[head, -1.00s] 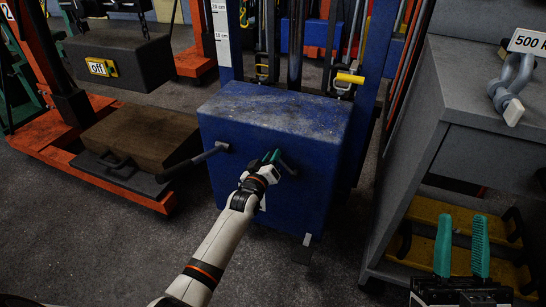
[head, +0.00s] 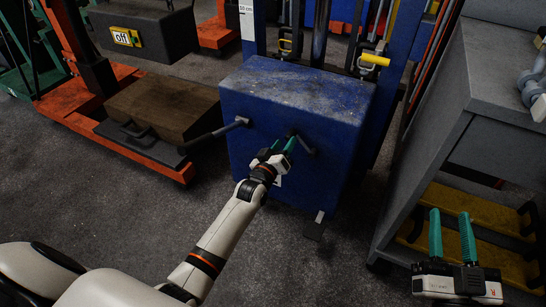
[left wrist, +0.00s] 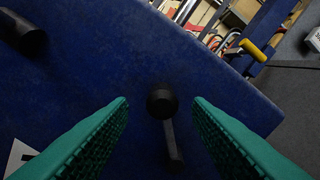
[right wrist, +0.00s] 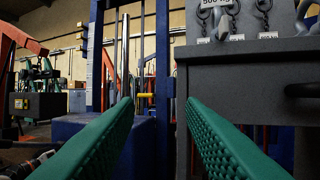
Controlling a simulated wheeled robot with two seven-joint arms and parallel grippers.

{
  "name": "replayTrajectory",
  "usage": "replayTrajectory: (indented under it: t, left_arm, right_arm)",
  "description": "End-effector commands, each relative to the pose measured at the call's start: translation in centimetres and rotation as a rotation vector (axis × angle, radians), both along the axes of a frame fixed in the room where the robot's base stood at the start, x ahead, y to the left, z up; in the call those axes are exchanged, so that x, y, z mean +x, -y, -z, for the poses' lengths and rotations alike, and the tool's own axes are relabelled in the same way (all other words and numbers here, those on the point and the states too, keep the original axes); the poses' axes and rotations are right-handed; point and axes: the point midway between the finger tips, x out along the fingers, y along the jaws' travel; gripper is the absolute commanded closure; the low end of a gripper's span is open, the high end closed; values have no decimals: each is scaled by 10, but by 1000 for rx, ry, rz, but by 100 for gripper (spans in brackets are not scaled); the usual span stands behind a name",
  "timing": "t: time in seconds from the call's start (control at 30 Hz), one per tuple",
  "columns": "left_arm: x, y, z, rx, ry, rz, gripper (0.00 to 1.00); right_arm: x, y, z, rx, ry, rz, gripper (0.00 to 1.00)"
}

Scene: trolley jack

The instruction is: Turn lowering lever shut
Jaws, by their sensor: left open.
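The lowering lever appears to be the short dark lever (head: 305,146) on the front of the blue jack box (head: 290,95). In the left wrist view its round dark hub (left wrist: 161,103) sits between my finger tips, and its bar (left wrist: 173,148) runs down the picture, slightly right. My left gripper (head: 284,147) is open in front of the box, its green fingers (left wrist: 160,115) on either side of the lever; I cannot tell whether they touch it. My right gripper (head: 452,222) is open and empty at the right, near the grey cabinet.
A longer dark handle (head: 218,132) sticks out from the box left of the lever. A small pedal (head: 315,228) is at the box's foot. A grey cabinet (head: 470,120) with a yellow shelf stands right. A brown case (head: 160,105) lies on the orange frame at left.

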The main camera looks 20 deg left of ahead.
Motion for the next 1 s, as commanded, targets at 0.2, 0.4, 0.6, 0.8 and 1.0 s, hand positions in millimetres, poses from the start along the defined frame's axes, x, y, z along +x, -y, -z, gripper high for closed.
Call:
replayTrajectory:
  t: [0.2,0.4,0.6,0.8,1.0]
  left_arm:
    - [-34,-2,-1,0,-3,-1,55]
    - [-58,-3,-1,0,-3,-1,55]
    - [-69,-3,0,-1,-2,-1,55]
    - [-71,-3,1,-1,-1,-1,55]
    - [-70,-3,1,-1,-1,-1,55]
  right_arm:
    - [3,6,39,-72,-271,16,64]
    - [-4,13,71,-120,-464,29,64]
    - [-9,16,86,-143,-555,34,64]
    - [-10,17,88,-146,-567,35,64]
    - [-10,17,88,-144,-565,35,64]
